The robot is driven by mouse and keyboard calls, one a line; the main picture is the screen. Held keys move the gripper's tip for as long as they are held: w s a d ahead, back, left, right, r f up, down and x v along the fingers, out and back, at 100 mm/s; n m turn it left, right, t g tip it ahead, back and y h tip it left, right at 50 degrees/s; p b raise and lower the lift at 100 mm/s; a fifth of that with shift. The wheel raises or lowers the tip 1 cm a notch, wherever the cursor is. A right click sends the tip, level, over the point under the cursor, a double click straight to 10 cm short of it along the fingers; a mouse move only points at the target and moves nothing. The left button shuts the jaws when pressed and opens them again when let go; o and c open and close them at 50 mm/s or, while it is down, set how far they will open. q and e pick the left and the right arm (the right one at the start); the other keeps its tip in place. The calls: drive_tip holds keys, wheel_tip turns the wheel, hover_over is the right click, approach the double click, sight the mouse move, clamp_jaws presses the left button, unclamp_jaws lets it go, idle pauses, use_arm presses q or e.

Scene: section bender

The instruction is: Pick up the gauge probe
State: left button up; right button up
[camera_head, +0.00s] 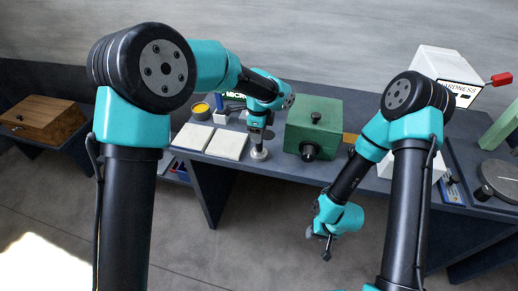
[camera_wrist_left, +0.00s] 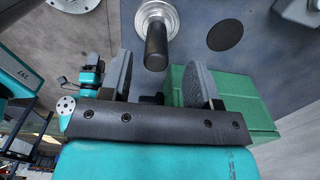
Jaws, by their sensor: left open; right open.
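What looks like the gauge probe has a round silver base (camera_head: 259,153) and stands on the bench in the head view, left of the green box. In the left wrist view its black handle (camera_wrist_left: 156,46) lies just beyond the fingertips, roughly in line with the gap between them. My left gripper (camera_head: 261,135) is open and empty, close above the probe, and hides most of it in the head view. Its two fingers (camera_wrist_left: 160,72) are apart in the left wrist view. My right gripper (camera_head: 328,246) is open and hangs in front of the bench, away from the probe.
The green box (camera_head: 314,125) with a black knob stands close right of the probe. Two pale plates (camera_head: 227,144) lie to its left, with a yellow-topped round container (camera_head: 200,109) behind. A white hardness tester (camera_head: 447,72) stands at the right.

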sight(258, 151)
use_arm(q)
drive_tip(key=f, duration=0.5)
drive_tip(key=shift+s, duration=0.2)
drive_tip(key=shift+r, duration=0.1)
clamp_jaws()
idle(0.5)
